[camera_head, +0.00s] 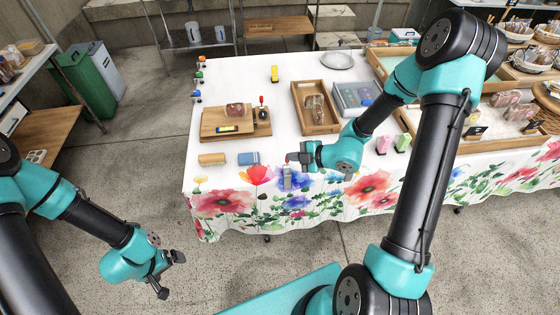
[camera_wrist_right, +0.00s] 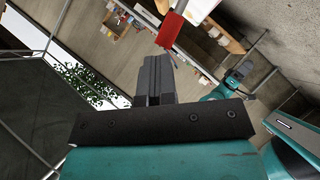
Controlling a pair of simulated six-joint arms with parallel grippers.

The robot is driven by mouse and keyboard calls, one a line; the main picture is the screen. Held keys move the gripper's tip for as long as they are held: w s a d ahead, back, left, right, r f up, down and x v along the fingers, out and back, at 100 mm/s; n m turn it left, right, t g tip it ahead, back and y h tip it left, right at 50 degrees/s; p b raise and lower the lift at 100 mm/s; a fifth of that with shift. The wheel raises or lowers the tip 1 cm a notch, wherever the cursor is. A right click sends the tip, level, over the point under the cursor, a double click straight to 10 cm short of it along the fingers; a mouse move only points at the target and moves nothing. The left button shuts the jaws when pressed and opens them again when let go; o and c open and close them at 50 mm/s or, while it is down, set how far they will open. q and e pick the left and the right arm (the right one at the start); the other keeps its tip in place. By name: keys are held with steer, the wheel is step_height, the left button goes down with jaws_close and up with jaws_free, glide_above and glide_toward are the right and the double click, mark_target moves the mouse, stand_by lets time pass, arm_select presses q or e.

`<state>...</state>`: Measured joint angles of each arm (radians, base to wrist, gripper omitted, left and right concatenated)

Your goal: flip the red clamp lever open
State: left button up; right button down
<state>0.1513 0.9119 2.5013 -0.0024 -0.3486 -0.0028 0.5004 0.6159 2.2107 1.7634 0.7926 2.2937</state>
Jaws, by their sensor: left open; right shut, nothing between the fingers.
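The red clamp lever (camera_wrist_right: 170,32) shows in the right wrist view as a red grip just beyond and to the right of my fingertips. In the head view a small red tip (camera_head: 287,158) shows beside my right gripper, above a grey clamp body (camera_head: 287,180) at the table's front edge. My right gripper (camera_head: 300,155) is shut and empty; its closed fingers (camera_wrist_right: 152,75) are close to the lever. I cannot tell whether they touch. My left gripper (camera_head: 168,272) is open and empty, away from the table over the floor.
On the white floral-clothed table (camera_head: 235,75) stand a wooden board (camera_head: 215,120), a wooden tray (camera_head: 308,88), a brush (camera_head: 211,159), a blue box (camera_head: 248,158) and pink-and-green items (camera_head: 383,145). Several small coloured clamps (camera_head: 197,97) line the left edge. Clear cloth lies behind the front-edge clamp.

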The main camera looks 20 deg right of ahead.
steer(key=shift+s+a+r, duration=0.1)
steer(key=shift+r, duration=0.65)
stand_by(0.3)
steer(key=s+a+r+v, duration=0.1)
steer(key=a+v, duration=0.1)
steer(key=v, duration=1.1)
steer(key=shift+s+a, duration=0.1)
